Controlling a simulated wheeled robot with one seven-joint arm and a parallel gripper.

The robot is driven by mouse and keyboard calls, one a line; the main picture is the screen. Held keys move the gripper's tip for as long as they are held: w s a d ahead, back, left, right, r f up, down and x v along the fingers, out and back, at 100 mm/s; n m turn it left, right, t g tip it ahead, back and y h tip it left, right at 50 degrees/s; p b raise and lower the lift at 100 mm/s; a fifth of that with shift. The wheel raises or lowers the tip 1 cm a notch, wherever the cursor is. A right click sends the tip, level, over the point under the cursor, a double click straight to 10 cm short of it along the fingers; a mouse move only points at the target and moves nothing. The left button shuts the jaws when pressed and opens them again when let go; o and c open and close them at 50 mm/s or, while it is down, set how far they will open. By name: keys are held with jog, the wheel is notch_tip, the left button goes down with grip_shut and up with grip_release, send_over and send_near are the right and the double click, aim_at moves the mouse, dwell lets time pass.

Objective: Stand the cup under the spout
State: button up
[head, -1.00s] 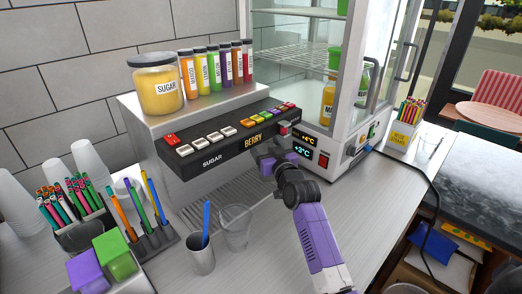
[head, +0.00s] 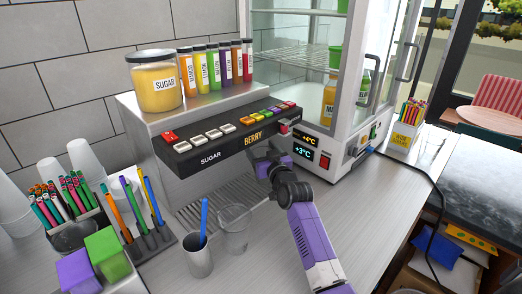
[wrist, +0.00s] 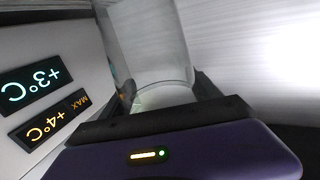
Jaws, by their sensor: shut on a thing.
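A clear cup (wrist: 148,45) fills the middle of the wrist view, between the fingers of my gripper (wrist: 160,115). In the head view my gripper (head: 262,160) is at the right end of the dispenser's front, just below the dark button panel (head: 225,140). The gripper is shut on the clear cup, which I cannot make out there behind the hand. The spout is hidden or too small to pick out. The drip grate (head: 190,216) lies below the panel. Whether the held cup touches the grate is hidden.
Another clear cup (head: 235,230) stands on the counter before the grate, beside a steel cup (head: 198,260) with a blue stick. The display cabinet (head: 318,145) stands close right of my gripper.

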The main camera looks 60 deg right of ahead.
jog(key=o, duration=1.4)
jog(key=shift+r+p, duration=0.15)
jog(key=shift+p, duration=0.2)
jog(key=v, duration=1.2)
